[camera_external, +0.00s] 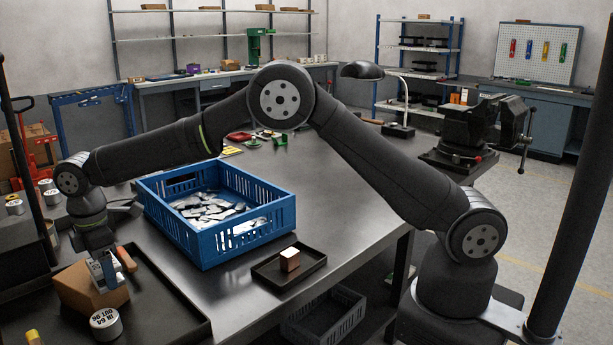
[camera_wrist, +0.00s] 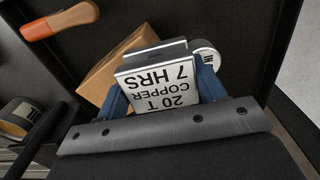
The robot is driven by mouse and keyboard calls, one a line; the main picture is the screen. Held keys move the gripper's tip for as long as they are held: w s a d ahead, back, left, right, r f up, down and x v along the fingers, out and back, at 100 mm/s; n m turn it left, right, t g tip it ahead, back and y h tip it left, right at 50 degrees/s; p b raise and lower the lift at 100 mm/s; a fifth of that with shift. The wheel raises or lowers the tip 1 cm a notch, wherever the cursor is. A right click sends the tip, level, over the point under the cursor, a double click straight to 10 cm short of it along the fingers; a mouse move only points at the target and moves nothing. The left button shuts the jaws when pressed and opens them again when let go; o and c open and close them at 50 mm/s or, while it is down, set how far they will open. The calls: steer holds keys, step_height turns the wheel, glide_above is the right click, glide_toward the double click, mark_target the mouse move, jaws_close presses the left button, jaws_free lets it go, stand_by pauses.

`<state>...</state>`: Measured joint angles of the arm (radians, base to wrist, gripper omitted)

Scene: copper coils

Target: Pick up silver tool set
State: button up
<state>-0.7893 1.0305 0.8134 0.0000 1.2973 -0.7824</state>
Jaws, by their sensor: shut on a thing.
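My gripper (camera_external: 103,268) is at the lower left of the external view, low over a dark tray. In the wrist view its blue fingers (camera_wrist: 160,95) are shut on a grey block with a white label (camera_wrist: 158,85) reading "20 T COPPER 7 HRS". A brown cardboard box (camera_external: 90,287) lies just below and beside the block; I cannot tell whether they touch. Several flat silver pieces (camera_external: 212,208) lie in the blue crate (camera_external: 238,243). I cannot tell which thing is the silver tool set.
The dark tray (camera_external: 165,305) also holds a white labelled cylinder (camera_external: 105,322). An orange-handled tool (camera_external: 126,259) is close to my gripper. A small dark tray (camera_external: 268,272) with a light-topped block (camera_external: 290,260) stands right of the crate. The table behind the crate is mostly clear.

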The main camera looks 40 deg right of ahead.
steer(key=shift+r, duration=0.5)
step_height(320, 180, up, 3)
steer(key=shift+f, duration=0.2)
steer(key=w+d+r+n, duration=0.1)
steer(key=d+r+n, duration=0.4)
steer(key=n, duration=0.4)
steer(key=w+d+r+n, duration=0.2)
steer(key=d+n, duration=0.4)
steer(key=n, duration=0.3)
steer(key=s+a+f, duration=0.1)
steer(key=a+f, duration=0.1)
steer(key=a, duration=0.1)
steer(key=s+a+f, duration=0.1)
steer(key=a+f, duration=0.1)
steer(key=a, duration=0.2)
steer(key=s+a+f, duration=0.1)
steer(key=a+f, duration=0.1)
steer(key=a, duration=0.1)
steer(key=shift+a+f, duration=0.25)
steer(key=shift+a, duration=0.15)
steer(key=shift+s+f, duration=0.1)
steer(key=shift+f, duration=1.95)
steer(key=shift+f, duration=0.15)
